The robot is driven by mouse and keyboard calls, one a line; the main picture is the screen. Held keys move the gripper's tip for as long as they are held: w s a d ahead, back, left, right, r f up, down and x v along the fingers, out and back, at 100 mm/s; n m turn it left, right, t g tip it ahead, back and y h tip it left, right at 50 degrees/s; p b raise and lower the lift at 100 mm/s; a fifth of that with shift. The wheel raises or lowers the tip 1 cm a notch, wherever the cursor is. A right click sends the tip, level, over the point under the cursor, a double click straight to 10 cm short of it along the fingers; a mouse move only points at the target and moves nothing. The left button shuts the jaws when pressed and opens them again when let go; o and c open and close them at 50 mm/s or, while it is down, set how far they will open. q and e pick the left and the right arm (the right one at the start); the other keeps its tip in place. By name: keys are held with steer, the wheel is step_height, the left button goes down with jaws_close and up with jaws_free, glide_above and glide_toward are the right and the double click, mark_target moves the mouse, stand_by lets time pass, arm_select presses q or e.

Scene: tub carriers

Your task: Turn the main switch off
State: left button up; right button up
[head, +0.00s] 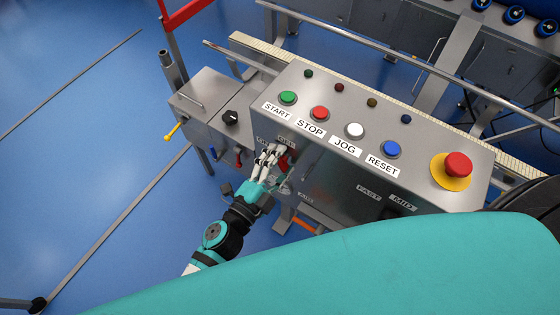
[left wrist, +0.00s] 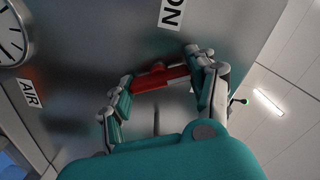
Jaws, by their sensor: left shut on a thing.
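The main switch shows as a red handle (head: 284,162) on the front face of the grey control console (head: 330,165). My left gripper (head: 268,158) is at the handle in the head view. In the left wrist view my left gripper (left wrist: 163,82) is shut on it, with a finger at each end. The fingers hide part of the handle. My right gripper is not in view.
The console top carries start (head: 288,97), stop (head: 320,113), jog (head: 354,130) and reset (head: 391,149) buttons and a red emergency stop (head: 458,164). A black knob (head: 231,117) is left of them. A round gauge (left wrist: 12,38) is beside the switch. Blue floor at left is open.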

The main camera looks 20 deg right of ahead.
arm_select(q)
steer(key=m, duration=0.5)
steer(key=shift+f+m+b, duration=0.15)
steer(key=shift+m+b, duration=0.15)
steer(key=shift+b, duration=0.1)
stand_by(0.3)
steer(key=o, duration=1.2)
steer(key=shift+c, duration=0.2)
steer(key=shift+s+a, duration=0.1)
steer(key=shift+a, duration=0.05)
steer(key=v, duration=1.1)
steer(key=shift+s+a, duration=0.3)
